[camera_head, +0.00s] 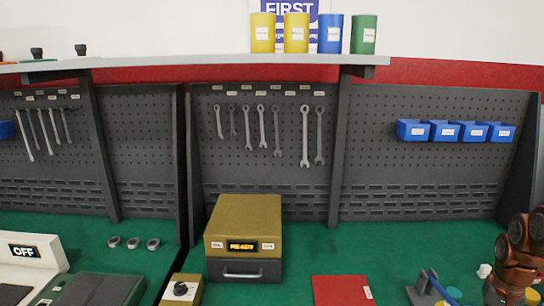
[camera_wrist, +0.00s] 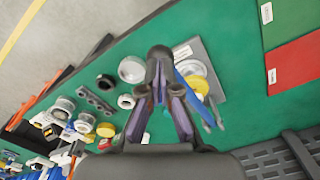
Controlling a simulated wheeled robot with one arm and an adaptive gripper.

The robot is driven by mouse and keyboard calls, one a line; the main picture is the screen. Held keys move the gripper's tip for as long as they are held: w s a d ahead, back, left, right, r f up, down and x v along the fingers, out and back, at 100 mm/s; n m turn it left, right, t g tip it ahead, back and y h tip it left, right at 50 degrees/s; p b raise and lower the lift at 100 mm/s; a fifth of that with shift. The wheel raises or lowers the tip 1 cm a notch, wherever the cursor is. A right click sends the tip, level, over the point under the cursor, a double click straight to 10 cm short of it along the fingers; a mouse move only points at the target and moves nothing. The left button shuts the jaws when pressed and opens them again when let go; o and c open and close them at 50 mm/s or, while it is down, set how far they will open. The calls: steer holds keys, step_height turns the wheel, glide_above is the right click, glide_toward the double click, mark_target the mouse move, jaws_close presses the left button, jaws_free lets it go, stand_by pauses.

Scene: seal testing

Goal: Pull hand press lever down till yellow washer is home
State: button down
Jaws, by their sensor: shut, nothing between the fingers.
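The hand press shows at the lower right in the head view, with a dark base and a tilted blue lever (camera_head: 434,284). In the wrist view its grey base plate (camera_wrist: 212,54) lies just right of my gripper (camera_wrist: 158,54), with the blue lever (camera_wrist: 188,88) beside the fingers. A yellow round piece (camera_wrist: 200,86), perhaps the yellow washer, shows by a pale ring on the press; its seating cannot be told. My gripper is shut and empty, its fingertips close to the lever; contact cannot be told. In the head view my arm is at the right edge and the fingers are not visible.
A red mat (camera_head: 342,290) lies left of the press. In the wrist view, several rings and a dark bar (camera_wrist: 92,98) lie left of my gripper. Green bench between is clear.

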steer(key=shift+s+f+b, duration=0.2)
steer(key=shift+f+b, duration=0.85)
steer(key=shift+f, duration=0.05)
steer(key=shift+s+f+b, duration=0.2)
steer(key=shift+f+b, duration=0.85)
steer(key=shift+r, duration=0.1)
stand_by(0.5)
steer(key=shift+r+p, duration=1.05)
steer(key=shift+r, duration=3.45)
